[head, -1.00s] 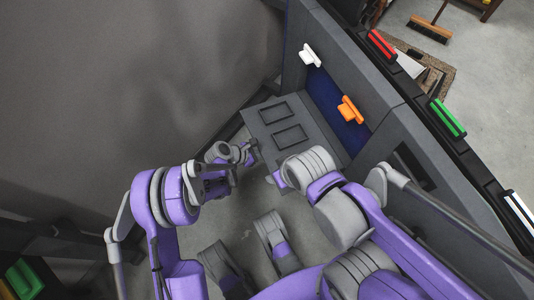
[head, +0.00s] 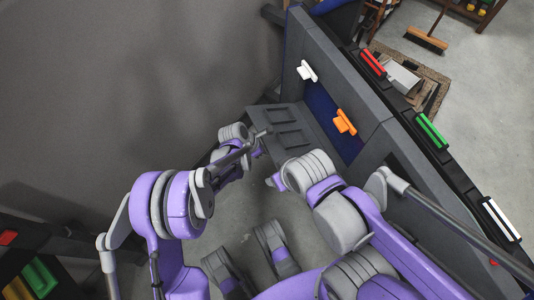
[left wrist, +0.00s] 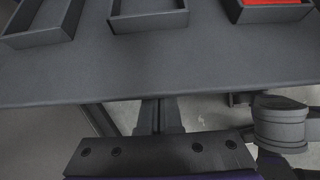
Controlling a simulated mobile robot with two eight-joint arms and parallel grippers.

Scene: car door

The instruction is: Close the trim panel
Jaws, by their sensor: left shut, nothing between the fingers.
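The trim panel (head: 268,115) is a grey board with recessed trays, folded out from the inner face of the car door (head: 367,115). Its near part is partly hidden behind my right arm. In the left wrist view the panel (left wrist: 215,55) spans the top, with several trays, one holding something red. My left gripper (head: 264,132) is at the panel's left edge; its fingers (left wrist: 160,116) look shut and empty, just below the panel's edge in the wrist view. I cannot tell whether they touch it. My right gripper (head: 274,182) is near the panel's near side, mostly hidden by its wrist.
A white clip (head: 307,71) and an orange clip (head: 344,122) are on the door above the panel. Red (head: 373,62), green (head: 432,131) and white (head: 502,220) bars line a dark rail behind. A grey wall (head: 130,90) stands on the left.

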